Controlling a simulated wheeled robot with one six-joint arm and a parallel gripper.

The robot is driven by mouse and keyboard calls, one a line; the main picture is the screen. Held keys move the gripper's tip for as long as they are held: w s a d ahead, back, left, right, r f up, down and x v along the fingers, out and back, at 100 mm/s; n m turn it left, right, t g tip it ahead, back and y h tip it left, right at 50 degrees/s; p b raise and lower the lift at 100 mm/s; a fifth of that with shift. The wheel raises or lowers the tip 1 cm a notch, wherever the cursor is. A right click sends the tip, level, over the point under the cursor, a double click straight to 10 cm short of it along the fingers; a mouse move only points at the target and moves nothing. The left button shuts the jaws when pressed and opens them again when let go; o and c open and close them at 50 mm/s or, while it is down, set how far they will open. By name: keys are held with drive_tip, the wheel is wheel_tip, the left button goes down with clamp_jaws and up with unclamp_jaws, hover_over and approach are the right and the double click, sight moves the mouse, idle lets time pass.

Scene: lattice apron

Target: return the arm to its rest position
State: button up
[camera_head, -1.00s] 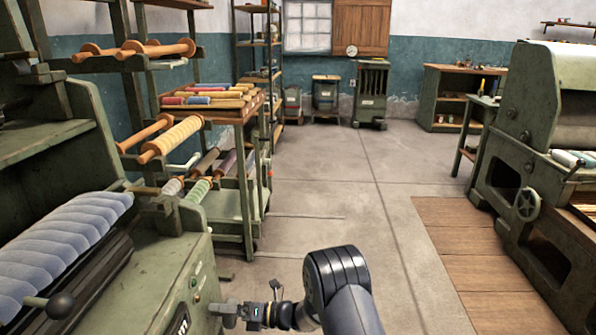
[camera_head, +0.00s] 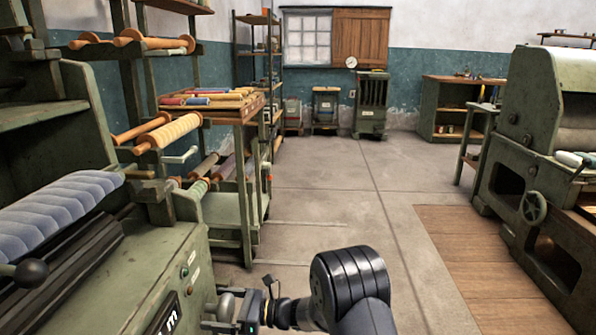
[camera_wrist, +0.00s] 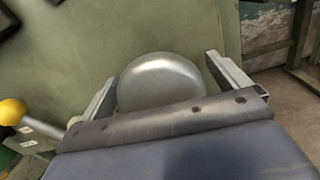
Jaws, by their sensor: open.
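My gripper (camera_head: 232,309) is at the bottom of the head view, beside the front of the green machine (camera_head: 150,265) on the left. It also shows in the wrist view (camera_wrist: 161,72), with its two fingers apart. A rounded silver metal knob (camera_wrist: 160,82) lies between the fingers in that view. I cannot tell whether the fingers touch it. My dark arm is bent at the bottom centre of the head view, reaching left from its large black joint. The arm's lower part is cut off by the frame.
A blue padded roll (camera_head: 50,210) lies on the left machine. A green rack with spools (camera_head: 178,130) stands behind it. Another green machine with a handwheel (camera_head: 533,206) stands at right beside wooden boards (camera_head: 480,255). The concrete floor (camera_head: 335,205) between is clear.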

drive_tip(key=shift+f+n+b, duration=0.25)
drive_tip(key=shift+n+b, duration=0.95)
drive_tip(key=shift+b, duration=0.05)
drive_tip(key=d, duration=0.1)
drive_tip(key=d+p, duration=0.1)
drive_tip(key=d, duration=0.1)
drive_tip(key=d+p, duration=0.1)
drive_tip(key=d, duration=0.1)
drive_tip(key=shift+s+d+r, duration=0.2)
drive_tip(key=shift+r, duration=0.1)
drive_tip(key=shift+s+d, duration=0.1)
drive_tip(key=shift+d, duration=0.65)
drive_tip(key=shift+f, duration=0.1)
